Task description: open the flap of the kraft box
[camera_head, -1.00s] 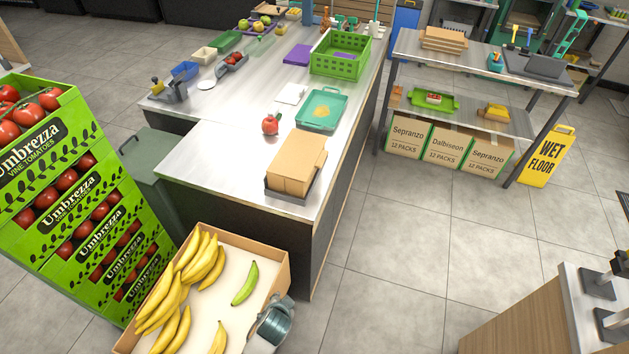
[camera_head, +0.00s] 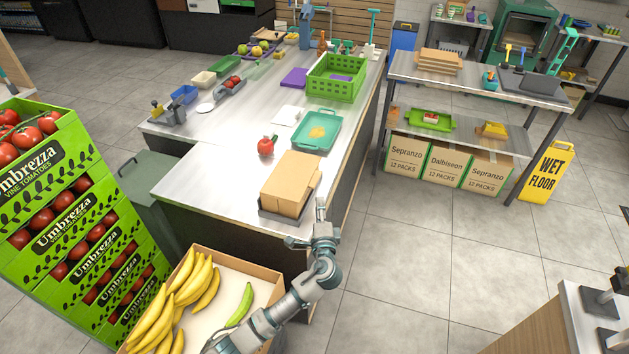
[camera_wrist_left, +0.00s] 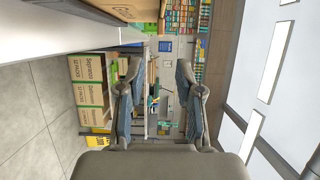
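The kraft box (camera_head: 290,184) is a plain brown carton in a shallow dark tray (camera_head: 285,217) at the near right corner of the counter. Its top looks closed; I cannot make out the flap's edge. My left gripper (camera_head: 308,226) is just off the counter's near right edge, beside the tray's near right side and apart from the box. In the left wrist view, the left gripper (camera_wrist_left: 157,95) has its two fingers spread with nothing between them. A brown cardboard surface, likely the box (camera_wrist_left: 120,8), shows at the top of that view. My right gripper is not in view.
A red tomato-like item (camera_head: 267,146) and a teal tray (camera_head: 316,131) sit behind the box. A green basket (camera_head: 337,78) stands farther back. A banana carton (camera_head: 262,277) is below the counter's front, under my left arm.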

